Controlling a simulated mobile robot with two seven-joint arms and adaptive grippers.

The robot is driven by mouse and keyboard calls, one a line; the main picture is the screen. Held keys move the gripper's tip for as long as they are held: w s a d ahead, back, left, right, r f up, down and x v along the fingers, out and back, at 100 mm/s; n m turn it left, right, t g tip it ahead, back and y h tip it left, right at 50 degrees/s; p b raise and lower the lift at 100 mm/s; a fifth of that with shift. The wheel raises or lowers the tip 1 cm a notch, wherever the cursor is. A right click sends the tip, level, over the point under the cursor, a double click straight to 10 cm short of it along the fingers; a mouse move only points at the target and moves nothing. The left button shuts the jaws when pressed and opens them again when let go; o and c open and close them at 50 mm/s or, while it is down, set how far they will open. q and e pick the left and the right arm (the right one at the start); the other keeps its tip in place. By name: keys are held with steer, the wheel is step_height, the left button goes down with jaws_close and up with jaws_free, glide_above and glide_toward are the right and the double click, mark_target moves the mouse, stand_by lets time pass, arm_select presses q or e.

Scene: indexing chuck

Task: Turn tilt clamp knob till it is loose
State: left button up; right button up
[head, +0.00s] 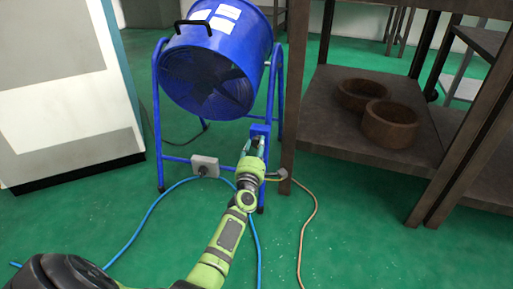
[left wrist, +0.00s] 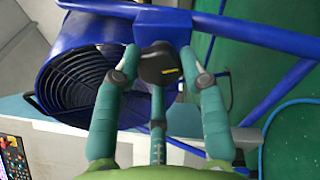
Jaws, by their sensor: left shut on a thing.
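The blue drum fan (head: 215,60) hangs tilted in its blue tube stand (head: 158,115), and it also shows in the left wrist view (left wrist: 85,70). The black tilt clamp knob (left wrist: 158,66) sits at a blue bracket (left wrist: 160,22) on the stand's side. My left gripper (head: 258,143) reaches to this bracket from the front. In the head view the gripper hides the knob. My right gripper is in neither view.
A brown rack (head: 335,160) with two round brown bowls (head: 390,124) stands close on the right. A grey-white cabinet (head: 70,90) stands at the left. A blue cable (head: 150,215) and a tan cable (head: 310,215) lie on the green floor. A grey box (head: 204,165) is on the stand's lower bar.

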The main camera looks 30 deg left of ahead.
arm_select(q)
steer(key=shift+w+d+r+n, duration=0.1)
steer(key=shift+d+n, duration=0.05)
steer(key=shift+n, duration=0.15)
stand_by(0.4)
steer(key=o, duration=1.1)
steer(key=shift+o, duration=0.2)
steer(key=v, duration=1.2)
